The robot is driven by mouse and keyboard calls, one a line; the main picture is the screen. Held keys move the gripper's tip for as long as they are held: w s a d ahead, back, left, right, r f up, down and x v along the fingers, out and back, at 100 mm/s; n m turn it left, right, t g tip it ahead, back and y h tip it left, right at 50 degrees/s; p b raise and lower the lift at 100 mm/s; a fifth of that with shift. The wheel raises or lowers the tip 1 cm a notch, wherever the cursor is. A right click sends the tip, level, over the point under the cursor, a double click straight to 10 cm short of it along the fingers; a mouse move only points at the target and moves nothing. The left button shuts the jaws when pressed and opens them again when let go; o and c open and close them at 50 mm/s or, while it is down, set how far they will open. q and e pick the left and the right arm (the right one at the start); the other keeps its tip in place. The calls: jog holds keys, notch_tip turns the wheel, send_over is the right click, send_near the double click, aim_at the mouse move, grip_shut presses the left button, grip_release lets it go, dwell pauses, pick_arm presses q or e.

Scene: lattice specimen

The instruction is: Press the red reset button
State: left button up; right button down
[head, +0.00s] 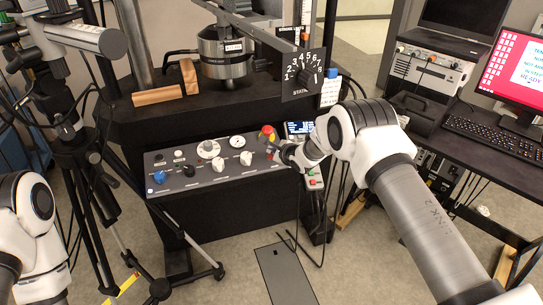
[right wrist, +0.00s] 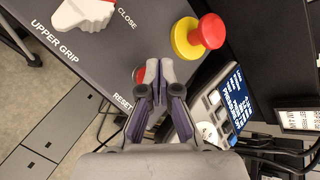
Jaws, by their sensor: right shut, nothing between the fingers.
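The red reset button (right wrist: 138,75) shows in the right wrist view beside the "RESET" label, on the sloped grey control panel (right wrist: 85,60). It is partly covered by the fingertips of my right gripper (right wrist: 159,72). The fingers are shut with nothing between them. Their tips lie over or just beside the button; I cannot tell if they touch it. In the head view my right gripper (head: 277,151) is at the right end of the panel (head: 215,178), and the reset button cannot be made out there. My left arm shows at the lower left, its gripper out of view.
A larger red mushroom button on a yellow collar (right wrist: 201,34) stands close by on the panel. A small display with keys (right wrist: 230,100) is right of the fingers. White knobs (head: 246,158) are to the left. A computer desk (head: 470,150) stands at the right.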

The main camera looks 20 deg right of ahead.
aim_at(274, 165)
jog(key=r+p, duration=0.2)
jog(key=s+r+p, duration=0.1)
jog(key=r+p, duration=0.1)
jog(key=r, duration=0.1)
jog(key=shift+s, duration=0.2)
jog(key=shift+f, duration=0.1)
dwell(2.3)
